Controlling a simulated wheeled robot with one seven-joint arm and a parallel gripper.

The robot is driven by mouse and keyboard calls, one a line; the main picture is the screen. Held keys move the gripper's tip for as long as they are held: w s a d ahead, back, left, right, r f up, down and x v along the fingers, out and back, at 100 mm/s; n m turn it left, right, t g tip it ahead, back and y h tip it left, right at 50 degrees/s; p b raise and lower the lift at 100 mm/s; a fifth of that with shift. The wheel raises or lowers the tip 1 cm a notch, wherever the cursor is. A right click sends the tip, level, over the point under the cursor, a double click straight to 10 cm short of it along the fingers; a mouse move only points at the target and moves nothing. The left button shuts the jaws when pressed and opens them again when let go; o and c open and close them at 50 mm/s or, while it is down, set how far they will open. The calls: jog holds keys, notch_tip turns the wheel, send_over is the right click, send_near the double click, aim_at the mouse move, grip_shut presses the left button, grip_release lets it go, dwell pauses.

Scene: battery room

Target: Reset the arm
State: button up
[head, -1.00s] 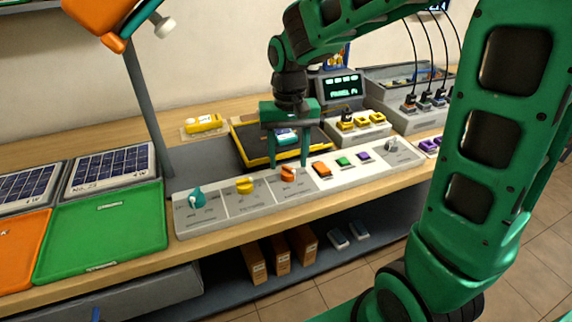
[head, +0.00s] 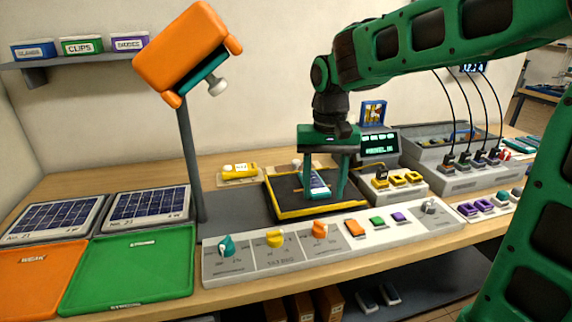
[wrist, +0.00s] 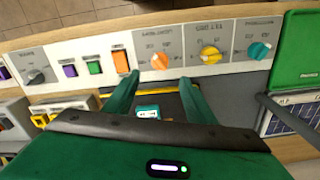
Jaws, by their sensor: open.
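My green gripper (head: 325,192) hangs from my green arm, pointing down over the black tray with a yellow rim (head: 313,213). Its two fingers are apart, with nothing held between them. In the wrist view the gripper (wrist: 158,88) also shows open. A small white and teal device (head: 320,183) lies in the tray, seen between the fingers in the head view. It also shows between them in the wrist view (wrist: 148,113). I cannot tell the exact height of the fingertips above the tray.
A control panel (head: 290,262) with teal, yellow and orange knobs and several buttons runs along the front edge. An orange lamp (head: 187,48) stands left of my gripper. A green mat (head: 130,270), an orange mat (head: 40,280) and solar panels are at left; cabled equipment (head: 470,178) is at right.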

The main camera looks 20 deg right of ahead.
jog(key=s+d+f+m, duration=0.1)
jog(key=s+d+f, duration=0.2)
jog(key=s+d, duration=0.5)
jog(key=s+d+f+m, duration=0.2)
jog(key=s+d, duration=0.7)
jog(key=s, duration=0.7)
jog(key=shift+s+f, duration=0.15)
jog(key=shift+f, duration=0.45)
jog(key=shift+d, duration=0.1)
jog(key=shift+w+f, duration=0.25)
jog(key=shift+w, duration=0.4)
